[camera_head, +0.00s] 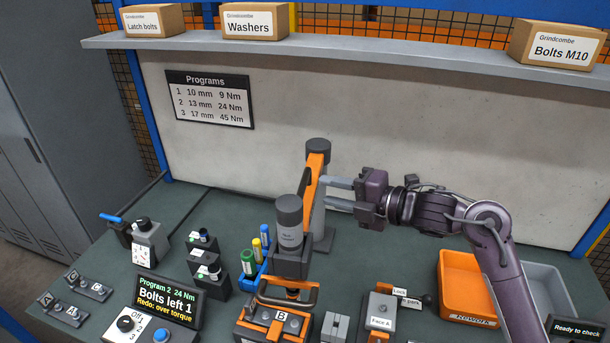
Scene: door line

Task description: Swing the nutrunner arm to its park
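The nutrunner arm (312,187) is an orange beam running forward from a dark-capped grey post (318,150) at the middle of the bench. Its grey nutrunner head (290,222) hangs at the near end, above a block marked B (281,315). My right gripper (327,192) comes in from the right. Its two grey fingers are apart, with tips beside the beam and post; I cannot tell whether they touch. My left gripper is out of view.
An orange bin (466,290) and a grey bin (548,290) stand at the right, near my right arm. A display (168,300) reads "Bolts left 1", "Redo: over torque". Coloured bottles (256,252) stand left of the head. A shelf (370,50) holds boxes above.

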